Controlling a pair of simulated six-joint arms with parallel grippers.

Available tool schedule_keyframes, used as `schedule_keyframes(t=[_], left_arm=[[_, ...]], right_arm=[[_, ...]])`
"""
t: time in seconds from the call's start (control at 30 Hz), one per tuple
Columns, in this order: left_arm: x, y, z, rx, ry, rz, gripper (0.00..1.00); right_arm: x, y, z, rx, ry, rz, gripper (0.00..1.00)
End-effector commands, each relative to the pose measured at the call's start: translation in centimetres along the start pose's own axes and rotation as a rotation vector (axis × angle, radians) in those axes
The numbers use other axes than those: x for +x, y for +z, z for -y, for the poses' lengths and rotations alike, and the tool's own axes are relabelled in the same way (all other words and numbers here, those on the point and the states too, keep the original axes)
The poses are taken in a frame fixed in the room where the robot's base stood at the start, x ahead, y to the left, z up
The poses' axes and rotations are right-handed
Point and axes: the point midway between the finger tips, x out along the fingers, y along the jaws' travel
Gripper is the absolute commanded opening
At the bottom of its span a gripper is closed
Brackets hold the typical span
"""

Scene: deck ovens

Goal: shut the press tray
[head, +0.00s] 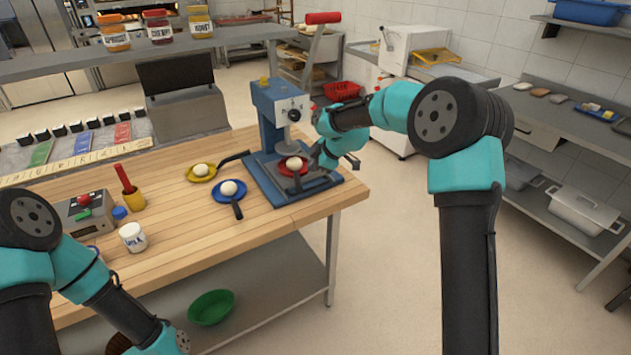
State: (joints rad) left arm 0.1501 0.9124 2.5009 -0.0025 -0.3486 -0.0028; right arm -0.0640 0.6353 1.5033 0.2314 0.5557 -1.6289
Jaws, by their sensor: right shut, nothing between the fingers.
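The blue press (277,115) stands on the right end of the wooden table, with a red-gripped lever (323,18) raised above it. Its dark tray (268,172) lies low at the front of the press. A red dish (283,169) with a white dough ball (294,163) sits on it, and a dark handle points toward me. My right gripper (316,158) is shut and empty, just right of the red dish. I cannot tell whether it touches the tray. My left arm hangs at the lower left; its gripper is not visible.
A yellow dish (202,178) and a blue dish (230,197), each with a dough ball and dark handle, lie left of the press. A white jar (132,238), a red-and-yellow tool (131,190) and a control box (83,217) stand farther left. The front table middle is clear.

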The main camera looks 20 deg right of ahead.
Motion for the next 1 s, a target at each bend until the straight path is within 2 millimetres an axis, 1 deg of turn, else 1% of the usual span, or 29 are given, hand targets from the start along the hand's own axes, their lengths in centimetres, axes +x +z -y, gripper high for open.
schedule_keyframes(t=[0.03, 0.1, 0.2, 0.3, 0.63, 0.77, 0.87, 1.0], left_arm=[[0.0, 0.0, 0.0, 0.0, 0.0, 0.0, 0.0], [0.0, 0.0, 0.0, 0.0, 0.0, 0.0, 0.0], [0.0, 0.0, 0.0, 0.0, 0.0, 0.0, 0.0], [0.0, 0.0, 0.0, 0.0, 0.0, 0.0, 0.0], [0.0, 0.0, 0.0, 0.0, 0.0, 0.0, 0.0], [0.0, 0.0, 0.0, 0.0, 0.0, 0.0, 0.0], [0.0, 0.0, 0.0, 0.0, 0.0, 0.0, 0.0], [0.0, 0.0, 0.0, 0.0, 0.0, 0.0, 0.0]], right_arm=[[-0.1, 0.8, -0.3, -0.053, -0.019, -0.005, 0.0], [-0.2, 1.5, -0.6, -0.131, -0.045, -0.017, 0.0], [-0.3, 2.2, -0.8, -0.212, -0.07, -0.033, 0.0], [-0.4, 2.5, -0.9, -0.255, -0.083, -0.042, 0.0], [-0.5, 2.6, -0.9, -0.265, -0.086, -0.044, 0.0], [-0.1, 2.6, -0.8, -0.264, -0.086, -0.044, 0.0], [0.6, 2.6, -0.8, -0.264, -0.087, -0.044, 0.0], [2.3, 2.5, -0.6, -0.264, -0.088, -0.044, 0.0]])
